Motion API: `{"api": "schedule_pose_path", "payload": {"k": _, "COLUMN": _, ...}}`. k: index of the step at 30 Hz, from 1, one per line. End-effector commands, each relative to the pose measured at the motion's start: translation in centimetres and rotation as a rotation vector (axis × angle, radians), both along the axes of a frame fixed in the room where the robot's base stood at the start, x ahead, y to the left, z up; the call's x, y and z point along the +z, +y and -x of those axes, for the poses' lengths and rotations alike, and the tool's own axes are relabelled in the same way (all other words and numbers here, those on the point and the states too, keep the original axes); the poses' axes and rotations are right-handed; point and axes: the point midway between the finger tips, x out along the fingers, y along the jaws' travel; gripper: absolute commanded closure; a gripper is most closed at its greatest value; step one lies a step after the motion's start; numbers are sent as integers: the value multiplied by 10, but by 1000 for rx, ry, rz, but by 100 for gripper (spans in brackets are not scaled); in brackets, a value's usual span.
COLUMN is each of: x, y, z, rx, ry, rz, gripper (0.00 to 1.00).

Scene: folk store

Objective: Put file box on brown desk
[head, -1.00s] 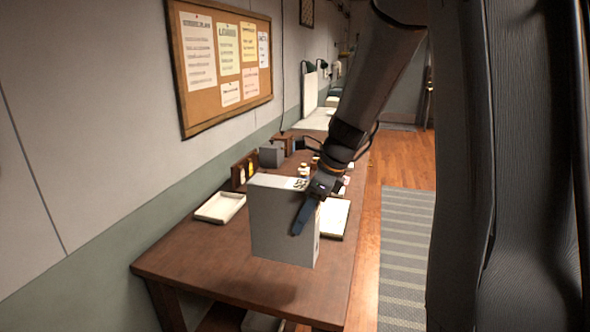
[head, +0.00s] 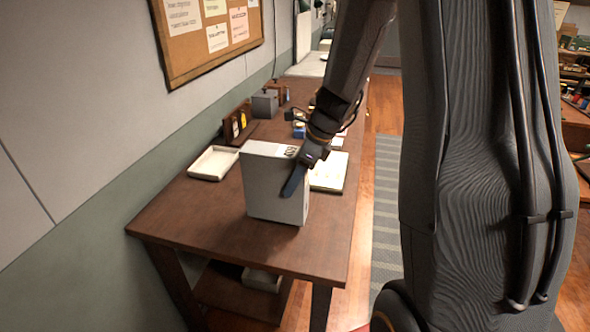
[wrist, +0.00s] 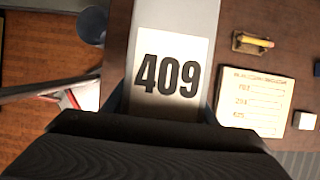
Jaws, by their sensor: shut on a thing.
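The grey-white file box (head: 270,184) stands upright at the near part of the brown desk (head: 205,225) in the head view. I cannot tell for certain whether its base touches the desktop. My gripper (head: 295,180) is shut on the file box from above, with a dark finger lying along its side. In the wrist view the top of the file box (wrist: 170,75) fills the middle between the fingers, with a white label reading 409. The box's far side is hidden.
A white tray (head: 213,163) lies left of the box, close to the wall. A pale sheet or pad (head: 328,171) lies just right of it. A dark organiser (head: 238,122) and a grey box (head: 265,104) stand farther back. The near desk corner is bare.

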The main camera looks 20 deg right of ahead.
Motion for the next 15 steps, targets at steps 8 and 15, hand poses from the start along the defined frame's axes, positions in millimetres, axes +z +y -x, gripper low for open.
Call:
{"api": "schedule_pose_path", "payload": {"k": 8, "x": -29, "y": 0, "z": 0, "rx": -1, "ry": 0, "rz": 0, "gripper": 100}}
{"api": "schedule_pose_path", "payload": {"k": 15, "x": -31, "y": 0, "z": -1, "rx": -2, "ry": -2, "rz": 0, "gripper": 100}}
